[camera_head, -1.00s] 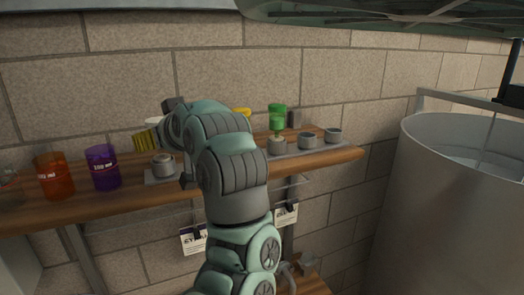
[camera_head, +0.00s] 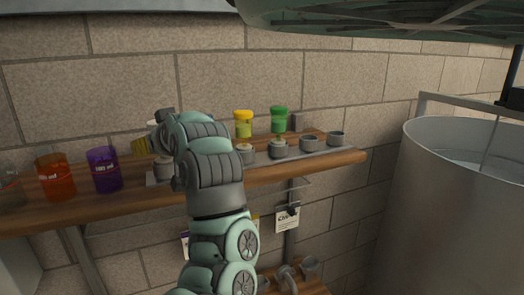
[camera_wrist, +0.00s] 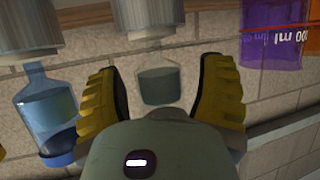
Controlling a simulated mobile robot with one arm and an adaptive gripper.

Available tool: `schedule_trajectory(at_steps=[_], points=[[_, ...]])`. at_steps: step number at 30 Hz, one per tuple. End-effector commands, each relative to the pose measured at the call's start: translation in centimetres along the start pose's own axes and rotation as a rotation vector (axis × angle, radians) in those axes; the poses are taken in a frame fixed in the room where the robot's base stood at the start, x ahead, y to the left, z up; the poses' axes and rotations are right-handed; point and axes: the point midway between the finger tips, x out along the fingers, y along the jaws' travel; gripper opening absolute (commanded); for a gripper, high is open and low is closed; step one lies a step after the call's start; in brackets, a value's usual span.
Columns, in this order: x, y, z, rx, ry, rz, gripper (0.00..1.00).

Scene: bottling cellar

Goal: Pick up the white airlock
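The white airlock shows in the head view only as a small white top (camera_head: 152,124) behind my gripper (camera_head: 141,147). In the wrist view, which looks upside down, a clear greyish airlock body (camera_wrist: 160,82) sits in a grey cup holder (camera_wrist: 144,25); its top is hidden behind my gripper's palm, so I cannot see its colour there. My gripper (camera_wrist: 162,95) is open, with one yellow ribbed finger on each side of this body and visible gaps between.
A blue airlock (camera_wrist: 45,105) stands beside it. Yellow (camera_head: 243,120) and green (camera_head: 279,120) airlocks stand along the grey rack (camera_head: 293,155), with empty holders (camera_head: 309,143) at right. Purple (camera_head: 104,170) and orange (camera_head: 56,177) cups stand left on the wooden shelf (camera_head: 130,205). A steel tank (camera_head: 450,210) stands right.

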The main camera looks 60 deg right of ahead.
Motion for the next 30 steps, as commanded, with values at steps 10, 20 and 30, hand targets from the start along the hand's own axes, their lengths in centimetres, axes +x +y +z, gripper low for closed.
schedule_trajectory(at_steps=[10, 20, 30], points=[[-0.06, 0.11, 0.03, 0.002, 0.0, 0.002, 0.32], [-0.07, 0.14, 0.05, 0.002, 0.0, 0.003, 0.06], [-0.38, 0.18, -0.74, 0.001, 0.003, 0.004, 0.05]])
